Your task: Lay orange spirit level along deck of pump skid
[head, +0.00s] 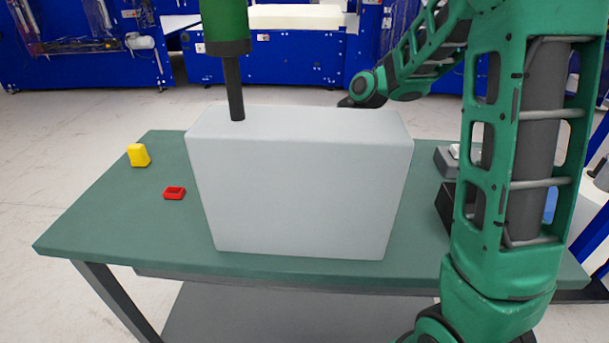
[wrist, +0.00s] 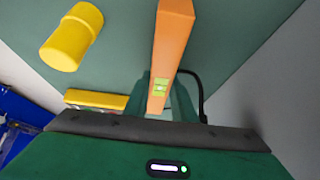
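The orange spirit level (wrist: 172,45), with a green vial near its lower end, runs up the middle of the wrist view from close to my gripper to the top edge. The head view does not show it. My gripper's dark front edge and green housing (wrist: 160,150) cross the bottom of the wrist view. Its fingers are not clear, and I cannot tell whether they touch the level. In the head view my arm reaches behind a large pale grey block (head: 300,180), which hides the gripper's lower part. I cannot make out the pump skid in either view.
The block stands on a green table (head: 110,215). A green cylinder with a dark rod (head: 234,85) comes down at its top. A yellow piece (head: 138,155) and red piece (head: 174,193) lie left. The wrist view shows a yellow cylinder (wrist: 72,38) and yellow bar (wrist: 95,100).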

